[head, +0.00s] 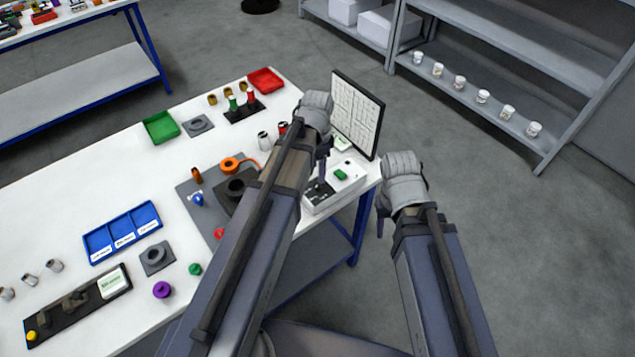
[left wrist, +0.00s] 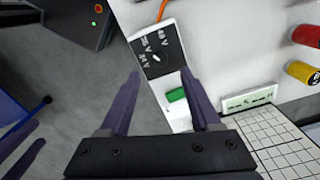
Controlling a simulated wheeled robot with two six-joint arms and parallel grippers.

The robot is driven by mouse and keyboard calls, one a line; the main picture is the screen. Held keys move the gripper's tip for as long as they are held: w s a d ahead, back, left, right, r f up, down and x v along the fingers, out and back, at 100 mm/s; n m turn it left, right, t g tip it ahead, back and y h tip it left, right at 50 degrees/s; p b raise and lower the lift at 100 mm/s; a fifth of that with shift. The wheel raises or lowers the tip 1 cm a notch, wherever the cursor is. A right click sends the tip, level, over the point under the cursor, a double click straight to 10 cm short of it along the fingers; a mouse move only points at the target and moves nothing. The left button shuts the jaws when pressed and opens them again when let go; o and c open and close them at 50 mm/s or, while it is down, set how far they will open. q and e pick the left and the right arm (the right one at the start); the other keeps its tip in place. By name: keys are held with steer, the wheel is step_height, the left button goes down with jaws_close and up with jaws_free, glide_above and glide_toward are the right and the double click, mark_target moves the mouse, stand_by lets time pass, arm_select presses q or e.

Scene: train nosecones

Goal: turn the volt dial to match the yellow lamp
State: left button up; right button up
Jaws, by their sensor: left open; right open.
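The volt dial (left wrist: 157,57) is a dark knob with a white pointer on a black panel with volt labels, on a white box (left wrist: 177,112). In the head view the white box (head: 348,189) sits at the table's right end, its black panel (head: 318,191) partly hidden by my left gripper (head: 322,163). My left gripper (left wrist: 160,75) is open, its fingertips apart on either side of the panel's lower edge, with nothing between them. My right gripper (head: 382,218) is open and empty, off the table's right edge. I cannot make out a lit yellow lamp.
A green block (head: 341,174) is on the white box. A white gridded board (head: 357,113) stands behind it. An orange cable (head: 246,162) runs near a grey plate. A yellow round piece (head: 31,336) is at lower left. Floor right of the table is clear.

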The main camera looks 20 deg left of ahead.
mark_target(317, 185)
arm_select(q)
step_height(317, 185, down, 6)
steer(key=b, duration=0.5)
steer(key=shift+f+b, duration=0.2)
steer(key=shift+b, duration=0.15)
jaws_close()
